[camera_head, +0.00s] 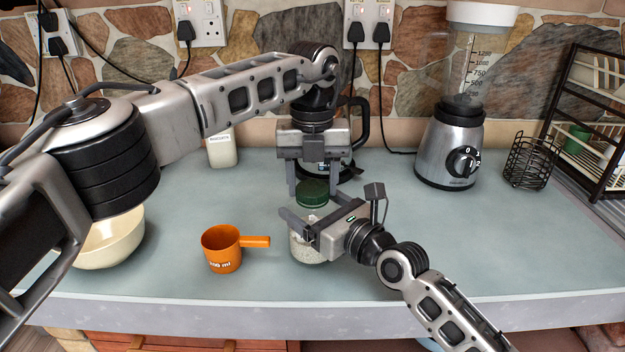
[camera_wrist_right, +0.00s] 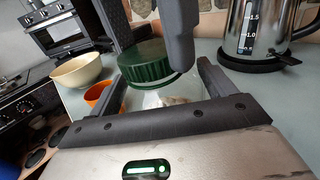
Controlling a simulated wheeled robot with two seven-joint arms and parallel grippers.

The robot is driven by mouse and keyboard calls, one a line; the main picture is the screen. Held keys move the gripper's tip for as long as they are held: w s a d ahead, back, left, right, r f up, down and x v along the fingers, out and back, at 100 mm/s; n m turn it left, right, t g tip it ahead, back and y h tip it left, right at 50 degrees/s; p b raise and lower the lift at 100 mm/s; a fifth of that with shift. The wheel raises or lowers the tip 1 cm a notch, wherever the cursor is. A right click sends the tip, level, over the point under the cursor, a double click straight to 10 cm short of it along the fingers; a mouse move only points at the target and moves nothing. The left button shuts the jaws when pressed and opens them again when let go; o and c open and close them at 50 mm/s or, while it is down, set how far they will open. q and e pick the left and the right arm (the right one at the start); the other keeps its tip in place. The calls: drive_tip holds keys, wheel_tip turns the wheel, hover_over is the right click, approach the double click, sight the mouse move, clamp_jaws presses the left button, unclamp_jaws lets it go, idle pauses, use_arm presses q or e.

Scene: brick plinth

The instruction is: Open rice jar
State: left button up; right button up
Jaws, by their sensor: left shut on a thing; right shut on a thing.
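The rice jar (camera_head: 307,247) is clear glass with pale contents and stands upright near the counter's front edge. Its green ribbed lid (camera_head: 312,194) is at its top; I cannot tell whether they touch. In the right wrist view the lid (camera_wrist_right: 147,64) is over the glass jar (camera_wrist_right: 172,98). My left gripper (camera_head: 312,188) points down from above, shut on the lid with a finger at each side. My right gripper (camera_head: 303,217) reaches in from the right, shut on the upper jar body. The right gripper and its hand hide part of the jar.
An orange measuring cup (camera_head: 222,250) stands left of the jar, with its handle towards it. A cream bowl (camera_head: 112,243) is farther left. A kettle (camera_wrist_right: 262,30), blender (camera_head: 450,150), wire basket (camera_head: 530,162) and dish rack (camera_head: 590,120) stand behind. The counter's right is clear.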

sight(313, 188)
use_arm(q)
drive_tip(key=n, duration=1.2)
drive_tip(key=shift+n, duration=0.4)
drive_tip(key=n, duration=0.4)
drive_tip(key=shift+r, duration=0.15)
drive_tip(key=shift+r, duration=1)
drive_tip(key=shift+r, duration=2)
use_arm(e)
drive_tip(key=o, duration=1.8)
